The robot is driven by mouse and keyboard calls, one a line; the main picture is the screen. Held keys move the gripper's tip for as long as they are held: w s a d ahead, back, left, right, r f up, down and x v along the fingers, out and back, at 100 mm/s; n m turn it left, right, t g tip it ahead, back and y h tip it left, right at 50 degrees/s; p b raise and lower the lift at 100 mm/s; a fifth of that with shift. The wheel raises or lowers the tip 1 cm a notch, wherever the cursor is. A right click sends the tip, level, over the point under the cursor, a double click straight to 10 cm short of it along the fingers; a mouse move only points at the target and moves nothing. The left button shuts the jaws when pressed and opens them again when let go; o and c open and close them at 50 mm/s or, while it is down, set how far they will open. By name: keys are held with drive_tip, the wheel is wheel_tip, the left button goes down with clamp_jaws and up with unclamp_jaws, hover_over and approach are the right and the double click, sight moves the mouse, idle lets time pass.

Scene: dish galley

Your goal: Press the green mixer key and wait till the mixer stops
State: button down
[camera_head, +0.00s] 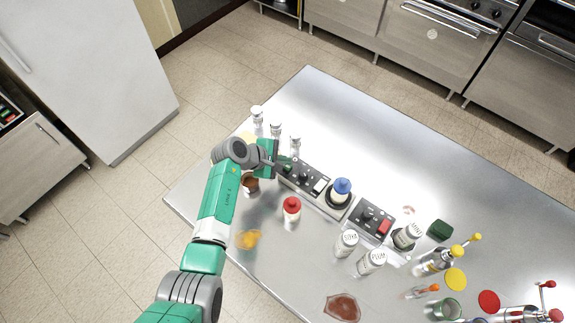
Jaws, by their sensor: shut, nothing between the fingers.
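A long metal unit (325,203) lies near the middle of the steel table, with a dark control panel (303,175) on its left part. A small green spot, apparently the green key (288,168), shows at the panel's left end. A pale key (320,185) is at its right end. My gripper (289,160) is shut and empty, with its tips at the left end of the panel, very close to the green key. I cannot tell whether they touch it. A blue-capped bottle (341,190) stands on the right part of the unit; whether it is moving cannot be told.
A red-capped bottle (291,208) and white labelled bottles (346,243) stand in front. Several small shakers (276,129) stand behind my gripper. The table's back right (400,150) is clear.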

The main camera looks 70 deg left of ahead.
drive_tip(key=shift+f, duration=0.1)
idle(0.7)
drive_tip(key=shift+f, duration=0.35)
drive_tip(key=shift+f+b, duration=0.45)
drive_tip(key=shift+b, duration=0.15)
idle(0.4)
drive_tip(key=shift+r, duration=0.1)
drive_tip(key=shift+r+p, duration=0.75)
drive_tip(key=shift+p, duration=0.2)
drive_tip(key=shift+r, duration=0.1)
wheel_tip(320, 180, up, 5)
drive_tip(key=p, duration=0.5)
